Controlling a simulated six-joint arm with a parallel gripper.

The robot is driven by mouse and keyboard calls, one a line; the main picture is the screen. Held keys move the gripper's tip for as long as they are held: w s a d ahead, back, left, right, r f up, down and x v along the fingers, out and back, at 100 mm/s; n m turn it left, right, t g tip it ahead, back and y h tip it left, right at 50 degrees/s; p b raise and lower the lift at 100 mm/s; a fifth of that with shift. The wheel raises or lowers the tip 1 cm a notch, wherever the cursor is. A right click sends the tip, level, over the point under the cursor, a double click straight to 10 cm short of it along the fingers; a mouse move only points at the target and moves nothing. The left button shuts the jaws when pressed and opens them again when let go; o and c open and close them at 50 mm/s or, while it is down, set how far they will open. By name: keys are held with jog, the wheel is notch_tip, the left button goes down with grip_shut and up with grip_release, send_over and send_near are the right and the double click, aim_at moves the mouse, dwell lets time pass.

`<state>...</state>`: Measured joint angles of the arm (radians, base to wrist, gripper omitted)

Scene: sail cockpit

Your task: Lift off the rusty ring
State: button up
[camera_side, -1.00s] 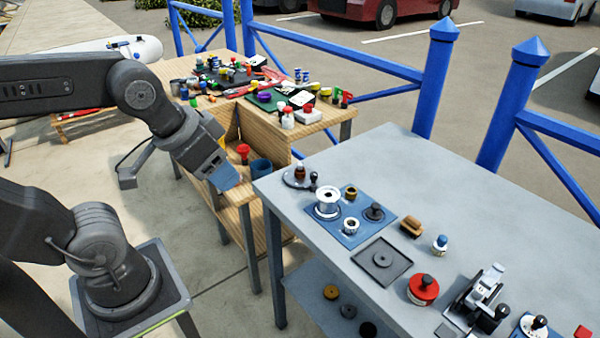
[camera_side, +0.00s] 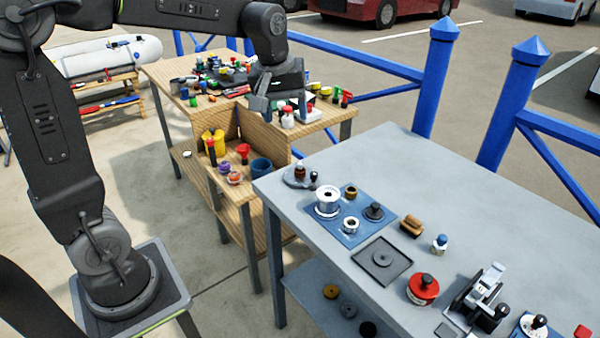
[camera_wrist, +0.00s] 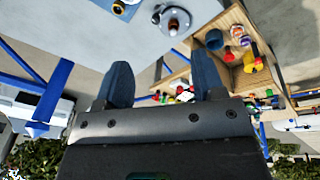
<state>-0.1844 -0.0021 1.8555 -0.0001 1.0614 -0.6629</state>
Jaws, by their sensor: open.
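A small brown, rust-coloured ring (camera_side: 351,192) sits on the far part of the blue mat (camera_side: 352,236) on the grey table; it looks dark inside. In the wrist view a brown ring (camera_wrist: 118,7) shows at the top edge, partly cut off. My gripper (camera_side: 281,106) is open and empty, above the wooden bench, well to the left of the ring and higher than the grey table. In the wrist view its two blue fingers (camera_wrist: 163,84) stand apart with nothing between them.
A white spool (camera_side: 327,202), a small white ring (camera_side: 351,226) and a dark knobbed piece (camera_side: 375,212) share the mat. A grey tray (camera_side: 382,258) lies nearer. The grey table (camera_side: 440,185) is clear behind. The wooden bench (camera_side: 325,121) is cluttered; blue railings (camera_side: 433,80) stand behind.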

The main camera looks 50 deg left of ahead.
jog(key=w+a+f+n+g, duration=0.2)
jog(key=w+a+f+n, duration=0.35)
jog(key=w, duration=0.35)
jog(key=n, duration=0.3)
send_over(300, 162)
notch_tip(300, 162, down, 6)
jog(key=shift+g, duration=0.3)
jog(key=f, duration=0.8)
jog(key=shift+w+a, duration=0.2)
jog(key=shift+w, duration=0.2)
jog(key=shift+s+d+f, duration=0.1)
jog(key=shift+s+f, duration=0.1)
jog(key=shift+f, duration=1.2)
jog(key=shift+s+d+f, duration=0.1)
jog(key=shift+s+f, duration=0.05)
jog(key=shift+f, duration=1.2)
jog(key=c, duration=1)
jog(key=shift+r, duration=0.1)
